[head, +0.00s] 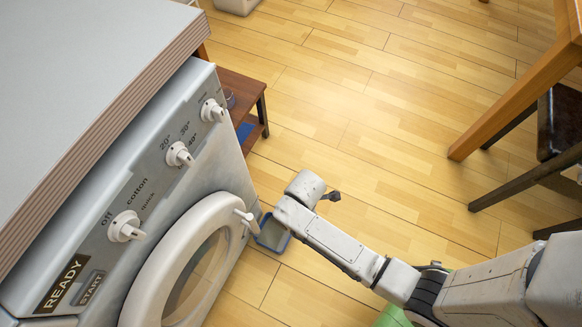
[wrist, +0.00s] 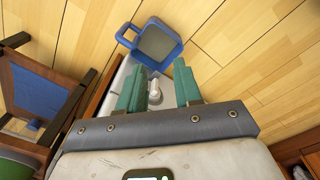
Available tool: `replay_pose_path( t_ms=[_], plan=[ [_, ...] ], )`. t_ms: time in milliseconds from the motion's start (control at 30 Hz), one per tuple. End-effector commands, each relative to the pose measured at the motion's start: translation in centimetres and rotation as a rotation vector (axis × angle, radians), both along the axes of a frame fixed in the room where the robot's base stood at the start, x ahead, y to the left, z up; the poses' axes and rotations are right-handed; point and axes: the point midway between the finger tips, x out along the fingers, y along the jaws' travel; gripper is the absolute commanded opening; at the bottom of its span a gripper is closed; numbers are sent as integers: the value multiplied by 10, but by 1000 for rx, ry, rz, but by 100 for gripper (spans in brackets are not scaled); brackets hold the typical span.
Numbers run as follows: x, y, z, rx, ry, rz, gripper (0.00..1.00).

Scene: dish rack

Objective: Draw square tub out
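The square tub (head: 272,232) has a blue rim and a grey inside. In the head view it is beside the washing machine's door, partly hidden by my arm. In the wrist view the tub (wrist: 158,42) shows at the top centre, with a blue loop handle on its left. My gripper (wrist: 159,66) has two green fingers, spread apart with nothing held between them. The tub appears beyond the fingertips, apart from them. In the head view my arm's end is above and right of the tub; the fingers are not clearly visible there.
A white washing machine (head: 140,210) with a round door (head: 178,268) stands at the left under a grey countertop (head: 80,70). A brown wooden shelf (head: 240,90) is behind it. A wooden table leg (head: 510,95) and dark chair are at the right. The middle floor is clear.

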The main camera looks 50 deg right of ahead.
Motion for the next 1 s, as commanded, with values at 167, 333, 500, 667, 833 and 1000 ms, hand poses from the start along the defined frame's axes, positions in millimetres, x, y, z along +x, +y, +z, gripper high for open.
replay_pose_path(
  t_ms=[167, 333, 500, 667, 833, 1000],
  plan=[
    [9, 13, -114, -12, 14, 309, 34],
    [13, 20, -181, -20, 21, 554, 34],
    [14, 23, -215, -26, 25, 699, 34],
    [13, 23, -223, -27, 27, 745, 34],
    [13, 23, -222, -27, 27, 746, 34],
    [13, 23, -222, -27, 27, 745, 34]
  ],
)
